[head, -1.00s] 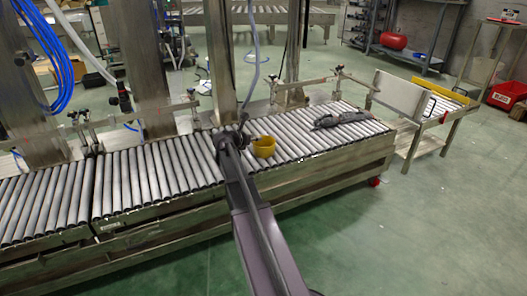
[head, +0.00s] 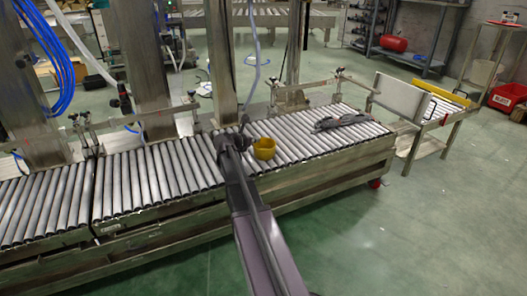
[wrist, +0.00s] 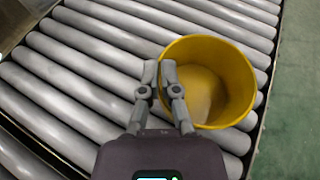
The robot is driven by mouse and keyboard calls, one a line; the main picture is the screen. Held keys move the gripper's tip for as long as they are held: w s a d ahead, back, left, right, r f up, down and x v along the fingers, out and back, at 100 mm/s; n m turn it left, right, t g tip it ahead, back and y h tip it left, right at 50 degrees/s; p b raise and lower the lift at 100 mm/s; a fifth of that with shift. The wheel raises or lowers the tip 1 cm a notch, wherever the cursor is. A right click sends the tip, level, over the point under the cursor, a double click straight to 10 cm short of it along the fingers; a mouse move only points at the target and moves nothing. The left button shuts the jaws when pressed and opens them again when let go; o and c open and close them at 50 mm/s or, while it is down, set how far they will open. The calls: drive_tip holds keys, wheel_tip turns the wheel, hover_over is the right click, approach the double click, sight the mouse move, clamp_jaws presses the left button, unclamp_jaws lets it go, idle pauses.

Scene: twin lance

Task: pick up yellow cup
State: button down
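The yellow cup (head: 264,149) stands upright, open side up, on the roller conveyor (head: 180,160), just right of my gripper (head: 236,138). In the wrist view the cup (wrist: 213,82) is right of centre and its inside looks empty. My gripper (wrist: 159,75) is at the cup's left rim, with its fingers close together. The left finger is outside the cup and the right finger overlaps the rim, so the rim appears to be between them. The fingers partly hide the actual contact. The cup still rests on the rollers.
A grey object (head: 341,121) lies on the rollers farther right. Steel posts (head: 222,70) and rail brackets line the conveyor's back edge. A small side table (head: 425,115) stands past the right end. The green floor in front is clear.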

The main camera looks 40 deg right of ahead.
drive_tip(key=shift+r, duration=0.2)
wheel_tip(320, 180, up, 4)
drive_tip(key=p, duration=0.4)
drive_tip(key=shift+f, duration=0.2)
drive_tip(key=s+a, duration=0.9)
drive_tip(key=s, duration=0.3)
drive_tip(key=shift+s+a+r+p, duration=0.35)
drive_tip(key=shift+s+r+p, duration=0.05)
drive_tip(key=shift+r, duration=0.05)
